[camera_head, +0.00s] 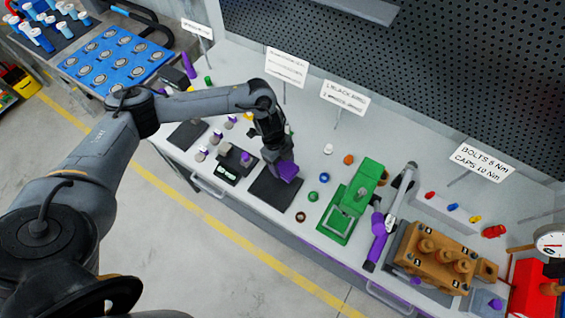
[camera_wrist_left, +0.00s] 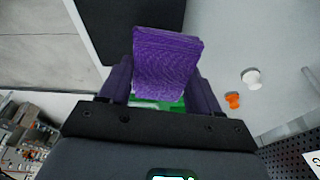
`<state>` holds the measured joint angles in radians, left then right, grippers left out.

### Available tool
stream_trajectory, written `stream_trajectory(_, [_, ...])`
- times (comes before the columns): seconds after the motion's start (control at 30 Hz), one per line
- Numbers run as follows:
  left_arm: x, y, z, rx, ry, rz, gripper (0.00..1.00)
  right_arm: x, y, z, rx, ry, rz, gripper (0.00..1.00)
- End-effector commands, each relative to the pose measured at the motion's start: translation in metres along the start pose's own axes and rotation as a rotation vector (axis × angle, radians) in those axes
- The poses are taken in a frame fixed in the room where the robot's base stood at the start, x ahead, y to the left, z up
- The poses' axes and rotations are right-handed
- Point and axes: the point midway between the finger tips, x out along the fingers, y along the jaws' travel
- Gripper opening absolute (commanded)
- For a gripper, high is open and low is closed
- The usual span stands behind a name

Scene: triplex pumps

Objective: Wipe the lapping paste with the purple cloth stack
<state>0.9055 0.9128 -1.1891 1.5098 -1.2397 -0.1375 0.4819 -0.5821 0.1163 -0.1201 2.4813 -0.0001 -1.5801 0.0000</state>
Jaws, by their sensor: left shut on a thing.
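The purple cloth stack (camera_head: 287,170) is held in my left gripper (camera_head: 281,165), over the right part of a dark mat (camera_head: 272,190) on the bench. In the left wrist view the purple cloth stack (camera_wrist_left: 168,62) sits between the two purple fingers, which are shut on it. The dark mat (camera_wrist_left: 108,30) shows beyond it there. I cannot tell whether the cloth touches the mat. I cannot make out the lapping paste on the mat. My right gripper is not in view.
A green fixture (camera_head: 351,200) stands right of the mat, then a purple-handled tool (camera_head: 378,238) and a brown pump block (camera_head: 436,256). Several small caps and rings lie around the mat. A small black tray (camera_head: 236,161) lies left. Sign stands line the back.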

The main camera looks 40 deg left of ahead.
Motion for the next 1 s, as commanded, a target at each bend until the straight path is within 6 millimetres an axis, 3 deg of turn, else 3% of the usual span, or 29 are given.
stream_trajectory(0.03, [-0.009, 0.000, -0.003, 0.000, 0.000, 0.001, 0.38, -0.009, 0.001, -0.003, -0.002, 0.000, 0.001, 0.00])
stream_trajectory(0.23, [-0.022, 0.000, -0.006, 0.000, 0.000, 0.001, 0.38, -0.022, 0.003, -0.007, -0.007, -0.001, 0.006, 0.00])
stream_trajectory(0.83, [-0.022, 0.000, -0.006, 0.000, 0.000, 0.000, 0.38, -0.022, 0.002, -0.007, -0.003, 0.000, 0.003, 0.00])
stream_trajectory(1.0, [-0.026, 0.003, -0.015, -0.051, 0.001, -0.012, 0.38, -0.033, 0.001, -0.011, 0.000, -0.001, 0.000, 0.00])
